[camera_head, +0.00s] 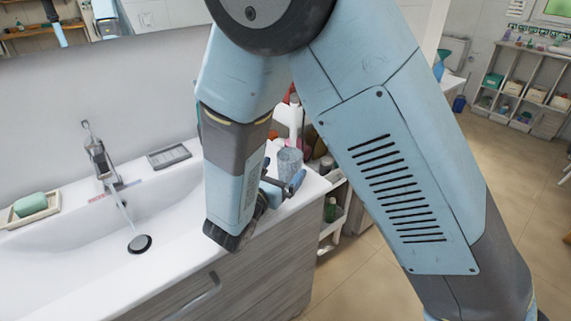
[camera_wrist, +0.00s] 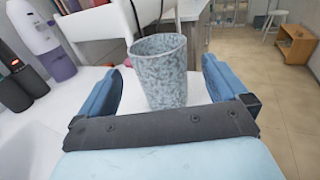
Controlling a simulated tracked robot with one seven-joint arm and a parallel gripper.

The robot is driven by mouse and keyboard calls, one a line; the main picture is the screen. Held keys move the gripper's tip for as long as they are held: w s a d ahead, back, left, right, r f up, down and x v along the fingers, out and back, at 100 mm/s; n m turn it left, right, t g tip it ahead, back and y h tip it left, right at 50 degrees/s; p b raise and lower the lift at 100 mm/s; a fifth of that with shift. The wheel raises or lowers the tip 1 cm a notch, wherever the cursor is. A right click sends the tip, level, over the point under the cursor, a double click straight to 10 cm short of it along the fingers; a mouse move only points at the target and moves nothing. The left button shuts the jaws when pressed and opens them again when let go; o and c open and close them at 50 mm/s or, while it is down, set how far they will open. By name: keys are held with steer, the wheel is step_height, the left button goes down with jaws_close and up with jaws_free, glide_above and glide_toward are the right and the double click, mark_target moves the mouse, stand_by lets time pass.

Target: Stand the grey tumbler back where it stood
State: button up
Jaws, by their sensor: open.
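The grey speckled tumbler (camera_wrist: 160,72) stands upright on the white counter, between the two blue fingers of my gripper (camera_wrist: 163,88) in the wrist view. The fingers are open, with a gap on each side of the tumbler. In the head view the tumbler (camera_head: 289,162) is near the right end of the washbasin counter, just beyond my gripper (camera_head: 284,187). My arm hides part of the counter there.
The white washbasin (camera_head: 120,265) with its tap (camera_head: 98,155) lies left. A grey dish (camera_head: 168,156) and a green soap on a tray (camera_head: 30,205) sit on its rim. A shelf cart (camera_head: 335,215) with bottles stands right of the counter. Bottles (camera_wrist: 40,45) show left in the wrist view.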

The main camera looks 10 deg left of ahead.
steer(key=v, duration=0.7)
steer(key=shift+s, duration=0.2)
steer(key=shift+r, duration=0.1)
